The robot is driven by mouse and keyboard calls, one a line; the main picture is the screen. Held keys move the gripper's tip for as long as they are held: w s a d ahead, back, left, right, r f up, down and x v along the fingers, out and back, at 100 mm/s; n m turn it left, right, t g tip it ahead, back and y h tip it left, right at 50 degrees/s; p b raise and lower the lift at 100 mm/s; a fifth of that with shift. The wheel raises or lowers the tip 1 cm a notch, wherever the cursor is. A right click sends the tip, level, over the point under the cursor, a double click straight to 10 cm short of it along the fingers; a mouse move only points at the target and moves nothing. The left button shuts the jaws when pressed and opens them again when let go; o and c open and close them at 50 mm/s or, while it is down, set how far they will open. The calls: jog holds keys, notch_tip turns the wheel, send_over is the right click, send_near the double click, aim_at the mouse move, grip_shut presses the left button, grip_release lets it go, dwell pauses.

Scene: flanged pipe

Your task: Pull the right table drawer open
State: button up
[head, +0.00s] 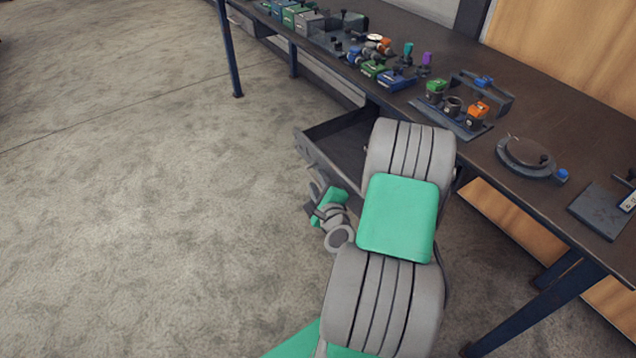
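The right table drawer (310,152) stands out from under the workbench (470,90), and part of its dark interior shows. My arm covers its right part. My gripper (316,188) is at the outer side of the drawer front, low and near its middle. The fingers are small and partly hidden by my wrist. I cannot tell whether they are shut on the handle, and the handle itself does not show clearly.
Green, blue and orange devices (375,68) stand along the bench top. Blue table legs (229,50) stand at the left and lower right. The floor (140,200) in front is clear.

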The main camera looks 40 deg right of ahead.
jog(key=b+v, duration=0.1)
jog(key=v, duration=0.6)
jog(key=shift+s+a+r, duration=0.1)
jog(key=shift+s, duration=0.3)
